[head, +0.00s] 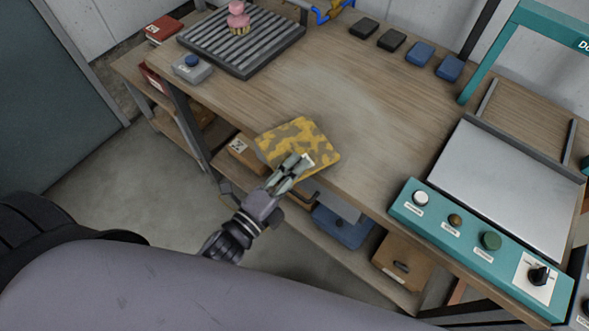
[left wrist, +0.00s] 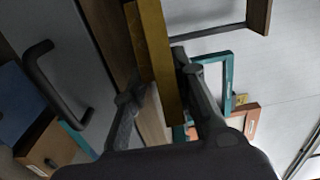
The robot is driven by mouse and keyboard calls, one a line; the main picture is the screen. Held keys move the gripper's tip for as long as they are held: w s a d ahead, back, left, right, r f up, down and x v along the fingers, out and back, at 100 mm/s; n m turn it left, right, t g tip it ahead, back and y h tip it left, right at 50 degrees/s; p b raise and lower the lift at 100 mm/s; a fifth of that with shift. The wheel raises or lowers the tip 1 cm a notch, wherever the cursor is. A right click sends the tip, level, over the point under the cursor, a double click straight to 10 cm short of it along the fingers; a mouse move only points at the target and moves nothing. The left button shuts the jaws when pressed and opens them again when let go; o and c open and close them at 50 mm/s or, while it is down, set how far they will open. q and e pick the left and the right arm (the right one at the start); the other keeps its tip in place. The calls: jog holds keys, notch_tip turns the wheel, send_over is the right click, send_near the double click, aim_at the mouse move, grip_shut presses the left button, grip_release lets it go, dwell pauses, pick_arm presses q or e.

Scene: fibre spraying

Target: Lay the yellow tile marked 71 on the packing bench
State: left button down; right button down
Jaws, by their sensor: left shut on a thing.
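A yellow tile (head: 297,142) with grey-brown mottling shows in the head view at the near left edge of the wooden bench (head: 375,140). My left gripper (head: 296,166) is shut on the tile's near edge. In the left wrist view the tile (left wrist: 155,60) appears edge-on between the two fingers (left wrist: 157,95). A small white label shows beside the fingertips, but its number is too small to read. The tile overlaps the bench edge in the picture; I cannot tell whether it touches the top. My right gripper is not in view.
A ribbed grey rack (head: 232,50) with a pink cupcake-like item stands at the far left. Several dark and blue blocks (head: 421,54) line the back. A teal control panel (head: 460,235) and grey plate lie right. The middle is clear. Boxes (head: 400,262) sit on the shelf below.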

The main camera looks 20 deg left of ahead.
pick_arm(q)
jog(key=shift+r, duration=0.1)
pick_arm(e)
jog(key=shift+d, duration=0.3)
pick_arm(q)
jog(key=c, duration=1.3)
grip_release()
jog(key=shift+f, duration=0.2)
jog(key=shift+r, duration=0.2)
jog(key=shift+b+v, duration=1.05)
jog(key=shift+v, duration=5)
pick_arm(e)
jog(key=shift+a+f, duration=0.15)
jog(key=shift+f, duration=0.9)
pick_arm(q)
jog(key=shift+f, duration=0.1)
